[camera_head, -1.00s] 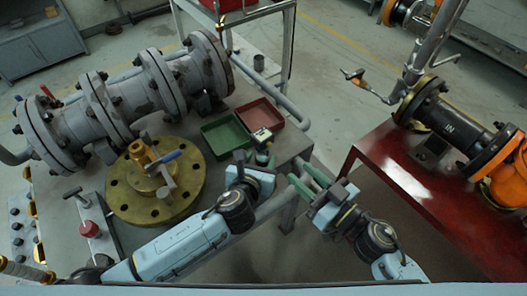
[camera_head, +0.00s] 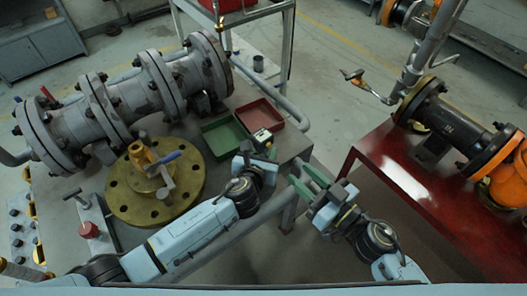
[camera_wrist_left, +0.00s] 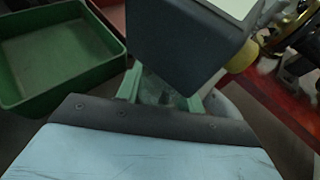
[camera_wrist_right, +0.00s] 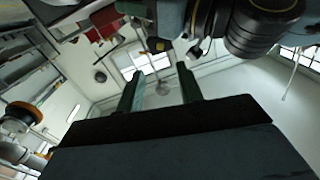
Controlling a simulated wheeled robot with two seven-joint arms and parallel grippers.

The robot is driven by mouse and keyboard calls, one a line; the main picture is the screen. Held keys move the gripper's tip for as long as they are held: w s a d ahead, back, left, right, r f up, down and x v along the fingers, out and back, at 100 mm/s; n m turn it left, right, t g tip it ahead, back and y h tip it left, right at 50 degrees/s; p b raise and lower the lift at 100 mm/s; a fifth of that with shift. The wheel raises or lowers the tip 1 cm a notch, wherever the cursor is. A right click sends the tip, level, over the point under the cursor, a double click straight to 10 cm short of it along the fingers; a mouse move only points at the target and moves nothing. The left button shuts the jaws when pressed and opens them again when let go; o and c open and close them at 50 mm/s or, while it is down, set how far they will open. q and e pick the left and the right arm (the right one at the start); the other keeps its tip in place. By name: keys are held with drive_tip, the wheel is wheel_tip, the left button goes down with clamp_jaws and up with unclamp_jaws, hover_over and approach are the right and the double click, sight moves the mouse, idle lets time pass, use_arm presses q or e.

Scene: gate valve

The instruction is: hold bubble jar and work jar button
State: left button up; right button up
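The bubble jar (camera_head: 263,137) is a small dark block with a pale top and a yellow part, near the table's right edge in the head view. In the left wrist view the dark jar (camera_wrist_left: 180,40) fills the upper middle. A yellow round part (camera_wrist_left: 242,57) sticks out on its right side; I cannot tell if this is the button. My left gripper (camera_wrist_left: 168,97) has its green fingers spread to either side of the jar's lower part and appears shut on it. My right gripper (camera_head: 309,181) is open and empty, to the right of and below the jar.
A green tray (camera_head: 212,149) and a red tray (camera_head: 281,126) are beside the jar. A brass flange (camera_head: 125,205) and a grey pipe assembly (camera_head: 120,95) occupy the table's left. A red table (camera_head: 395,175) stands right, across a gap.

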clamp_jaws()
idle(1.6)
